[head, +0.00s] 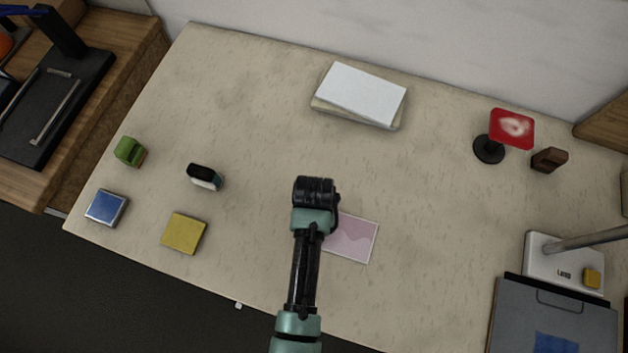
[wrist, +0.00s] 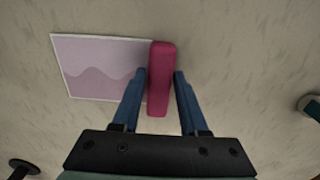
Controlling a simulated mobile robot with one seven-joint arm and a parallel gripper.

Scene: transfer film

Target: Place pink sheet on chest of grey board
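The pink sheet (head: 352,238), pale with a darker wave across it, lies flat on the table, partly hidden by my arm in the head view. It also shows at upper left in the wrist view (wrist: 95,68). My gripper (wrist: 160,74) is open, its two blue fingers on either side of a magenta bar (wrist: 162,60) at the sheet's right edge; I cannot tell whether they touch the bar. In the head view my gripper (head: 316,190) is just left of the sheet and its fingers are hidden. A grey board (head: 510,310) with a blue patch is at lower right.
A white-topped stack (head: 362,94) lies at the back. A red sign (head: 512,128) on a black stand and a brown block (head: 549,160) are at right. A lamp base (head: 540,262) adjoins the grey board. Several small items, including a yellow pad (head: 184,233), lie left.

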